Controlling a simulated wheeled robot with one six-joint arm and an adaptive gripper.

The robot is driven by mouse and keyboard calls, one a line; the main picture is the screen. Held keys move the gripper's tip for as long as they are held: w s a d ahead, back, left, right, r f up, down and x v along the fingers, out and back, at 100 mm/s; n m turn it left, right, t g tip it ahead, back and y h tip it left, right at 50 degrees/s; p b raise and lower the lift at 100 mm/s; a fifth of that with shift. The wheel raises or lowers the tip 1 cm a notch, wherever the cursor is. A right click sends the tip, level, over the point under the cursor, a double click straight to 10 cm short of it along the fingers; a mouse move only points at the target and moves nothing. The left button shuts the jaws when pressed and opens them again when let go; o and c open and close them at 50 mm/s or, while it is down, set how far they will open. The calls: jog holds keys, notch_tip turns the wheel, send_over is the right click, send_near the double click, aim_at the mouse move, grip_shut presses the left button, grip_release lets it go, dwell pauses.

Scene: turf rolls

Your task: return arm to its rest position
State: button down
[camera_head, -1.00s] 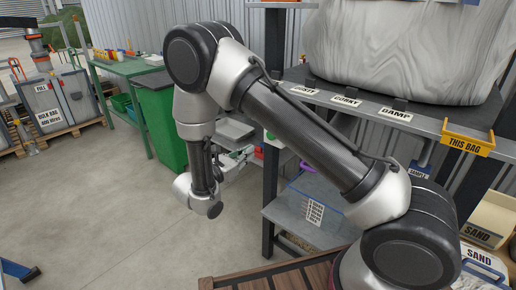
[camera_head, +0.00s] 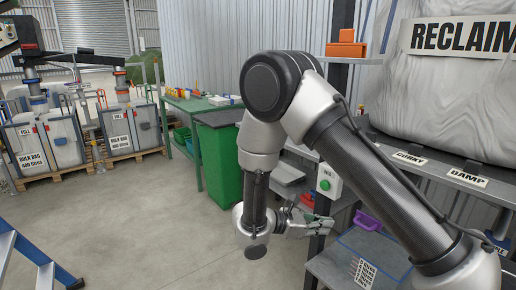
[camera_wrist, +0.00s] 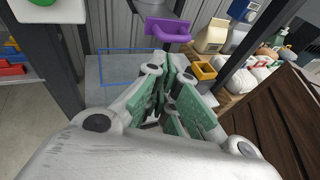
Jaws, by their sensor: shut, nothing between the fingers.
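My arm is folded, with its elbow high in the middle of the head view and the forearm hanging down from it. My gripper (camera_head: 322,224) extends sideways to the right from the wrist, in front of the dark rack post. In the wrist view my gripper's green-padded fingers (camera_wrist: 168,72) are drawn together with nothing between them. The fingertips point toward a purple-handled thing (camera_wrist: 168,29) on a grey shelf; I cannot tell whether they touch anything. The purple thing also shows in the head view (camera_head: 367,220).
A rack with a grey lower shelf (camera_head: 340,268) and a large bag (camera_head: 440,80) stands at right. A green bin (camera_head: 219,165) and green table (camera_head: 190,103) stand behind my arm. A blue step (camera_head: 30,250) is at left. The concrete floor (camera_head: 150,235) between is clear.

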jog(key=s+d+r+m+y, duration=0.7)
jog(key=s+r+m, duration=0.3)
jog(key=r, duration=0.2)
jog(key=s+d+r+m+t+y, duration=0.1)
jog(key=s+d+r+m+y, duration=0.6)
jog(key=r, duration=0.6)
jog(key=s+d+m, duration=0.1)
jog(key=s+m, duration=0.1)
jog(key=s, duration=0.1)
jog(key=shift+s+d+m, duration=0.2)
jog(key=shift+d+m, duration=0.05)
jog(key=shift+m, duration=0.15)
jog(key=shift+r, duration=0.1)
